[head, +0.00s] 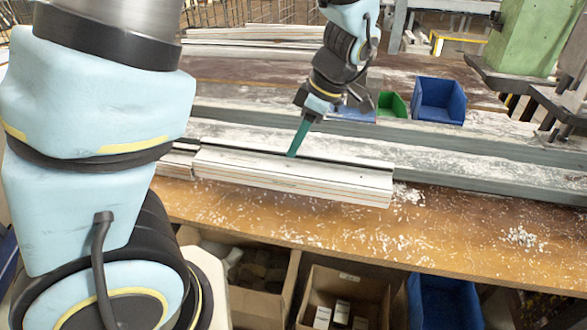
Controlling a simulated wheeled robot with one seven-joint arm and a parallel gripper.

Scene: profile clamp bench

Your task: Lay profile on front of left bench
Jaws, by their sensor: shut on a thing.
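A long white profile (290,176) with thin orange lines lies lengthwise at the front edge of the bench (300,215), its right end above the wooden front strip. My gripper (296,150) comes down from above onto the profile's dark back edge, near its middle. Its teal fingers are shut there, on the profile as far as I can see. The fingertips are small and their exact contact is hidden. Another white piece (178,160) shows at the left, partly behind my arm.
Blue bins (438,101) and a green bin (392,104) stand behind the grey rails. A green machine column (525,38) rises at the back right. White chips litter the wooden strip. Cardboard boxes (345,292) and a blue bin (443,302) sit below the bench.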

